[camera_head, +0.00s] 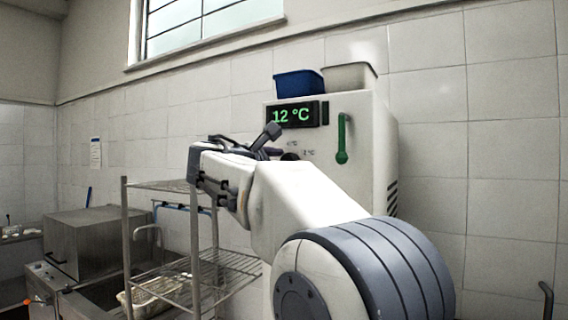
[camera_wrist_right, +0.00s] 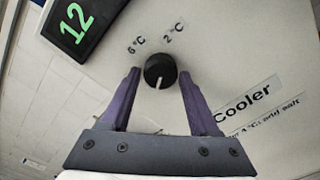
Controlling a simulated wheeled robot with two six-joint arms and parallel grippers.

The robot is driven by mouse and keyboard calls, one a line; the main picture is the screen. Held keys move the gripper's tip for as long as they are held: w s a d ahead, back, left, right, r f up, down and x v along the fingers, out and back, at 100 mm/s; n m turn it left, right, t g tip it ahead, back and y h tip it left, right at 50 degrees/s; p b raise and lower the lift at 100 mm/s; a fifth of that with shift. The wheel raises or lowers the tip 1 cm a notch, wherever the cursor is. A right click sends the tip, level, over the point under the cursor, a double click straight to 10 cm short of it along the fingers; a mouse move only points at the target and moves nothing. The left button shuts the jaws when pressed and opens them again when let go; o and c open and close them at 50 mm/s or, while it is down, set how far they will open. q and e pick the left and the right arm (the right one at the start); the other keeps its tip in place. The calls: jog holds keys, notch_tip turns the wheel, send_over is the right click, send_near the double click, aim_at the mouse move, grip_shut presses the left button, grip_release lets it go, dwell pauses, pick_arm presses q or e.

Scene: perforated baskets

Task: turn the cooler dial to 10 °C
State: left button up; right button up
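The white cooler (camera_head: 360,165) stands against the tiled wall, and its dark display (camera_head: 292,115) reads 12 °C in green. In the right wrist view the black round dial (camera_wrist_right: 160,70) has a pale pointer line toward the bottom of the picture. Labels 6 °C (camera_wrist_right: 136,45) and 2 °C (camera_wrist_right: 174,33) sit above it. My right gripper (camera_wrist_right: 158,76) is open, with one purple finger on each side of the dial and a visible gap on both sides. In the head view my right arm hides part of the cooler front. My left gripper is not in view.
A blue basket (camera_head: 298,84) and a pale basket (camera_head: 349,77) sit on top. A wire rack (camera_head: 195,270) and a metal box unit (camera_head: 88,240) stand to the left.

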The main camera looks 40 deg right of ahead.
jog(key=shift+o, duration=0.9)
jog(key=b+v, duration=0.3)
jog(key=v, duration=0.7)
jog(key=shift+a, duration=0.25)
